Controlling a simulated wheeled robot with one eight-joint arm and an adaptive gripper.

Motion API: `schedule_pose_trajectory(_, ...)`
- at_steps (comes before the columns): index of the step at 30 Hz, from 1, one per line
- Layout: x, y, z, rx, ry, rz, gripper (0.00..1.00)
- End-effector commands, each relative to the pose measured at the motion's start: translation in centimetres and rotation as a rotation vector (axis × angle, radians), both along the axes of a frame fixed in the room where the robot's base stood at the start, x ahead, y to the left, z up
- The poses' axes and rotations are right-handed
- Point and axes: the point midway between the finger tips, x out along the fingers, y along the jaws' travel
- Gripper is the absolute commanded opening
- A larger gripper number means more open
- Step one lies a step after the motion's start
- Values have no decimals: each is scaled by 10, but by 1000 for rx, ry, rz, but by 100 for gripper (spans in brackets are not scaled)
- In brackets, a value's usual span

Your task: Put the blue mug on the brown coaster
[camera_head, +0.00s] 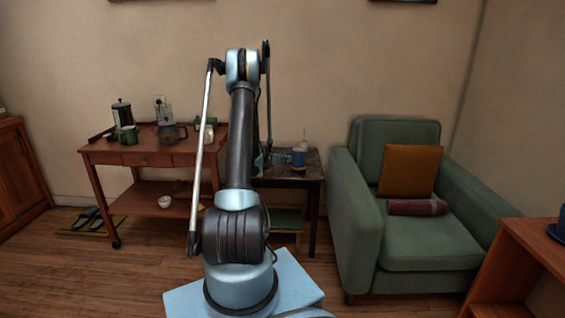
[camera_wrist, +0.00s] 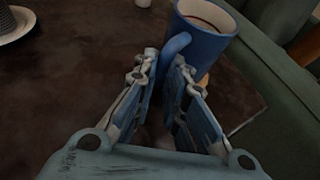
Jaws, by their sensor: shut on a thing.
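The blue mug (camera_wrist: 208,38) holds a dark drink and shows at the top of the wrist view, upright. My gripper (camera_wrist: 166,62) is shut on the mug's handle, with one finger on each side of it. In the head view the mug (camera_head: 298,158) is over the small dark side table, and my gripper is at its left, partly hidden by my arm. A small tan-brown edge (camera_wrist: 204,80) shows below the mug beside the right finger; it looks like the brown coaster, mostly hidden. I cannot tell whether the mug touches it.
The dark side table (camera_head: 310,172) has bare room left of the mug. A pale dish (camera_wrist: 14,28) lies at the upper left of the wrist view. A green armchair (camera_head: 425,245) stands close on the right. A wooden cart (camera_head: 150,158) with pots and mugs stands left.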

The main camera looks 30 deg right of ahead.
Motion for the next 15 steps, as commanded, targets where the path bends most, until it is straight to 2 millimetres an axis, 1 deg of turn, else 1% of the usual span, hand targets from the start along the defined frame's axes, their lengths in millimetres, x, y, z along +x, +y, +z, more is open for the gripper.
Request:
schedule_pose_trajectory(1,0,0,-1,0,0,0,0)
schedule_pose_trajectory(2,0,0,-1,0,0,0,19)
schedule_pose_trajectory(3,0,0,-1,0,0,0,28)
schedule_pose_trajectory(4,0,0,-1,0,0,0,32)
schedule_pose_trajectory(15,0,0,1,0,0,0,32)
